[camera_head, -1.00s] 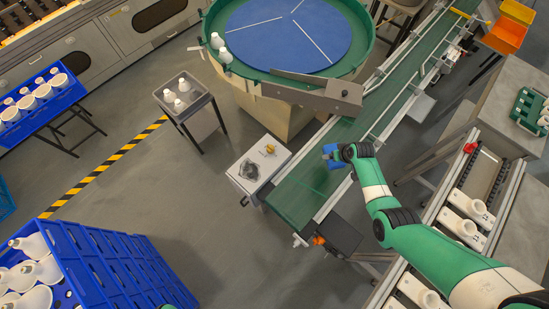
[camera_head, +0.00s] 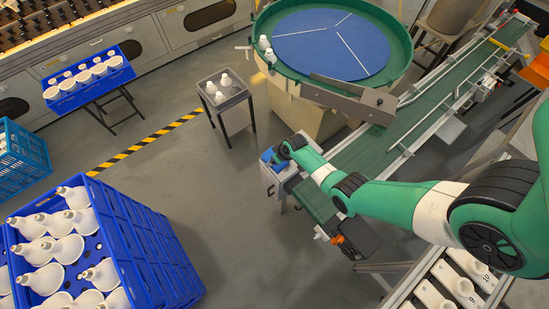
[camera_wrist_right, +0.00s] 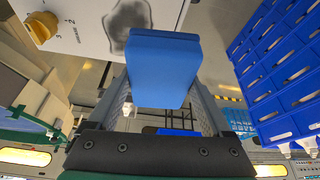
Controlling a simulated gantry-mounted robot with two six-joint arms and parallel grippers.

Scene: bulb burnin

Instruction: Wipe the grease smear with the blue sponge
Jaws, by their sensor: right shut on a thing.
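My right gripper (camera_head: 278,154) is shut on the blue sponge (camera_head: 268,157), over the white-topped control box (camera_head: 270,179) beside the conveyor's near end. In the right wrist view the sponge (camera_wrist_right: 163,68) sits between the two fingers. The dark grey grease smear (camera_wrist_right: 126,17) lies on the white panel (camera_wrist_right: 85,22), just beyond the sponge's edge. The sponge overlaps part of the smear in that view; I cannot tell whether it touches the panel. The smear is hidden in the head view. My left gripper is not in view.
A yellow knob (camera_wrist_right: 40,28) with numbers around it stands on the panel near the smear. The green conveyor (camera_head: 375,150) is under my right arm. The round feeder (camera_head: 262,45) stands behind, a grey stand with bulbs (camera_head: 232,101) at left. Blue crates (camera_head: 150,235) fill the lower left.

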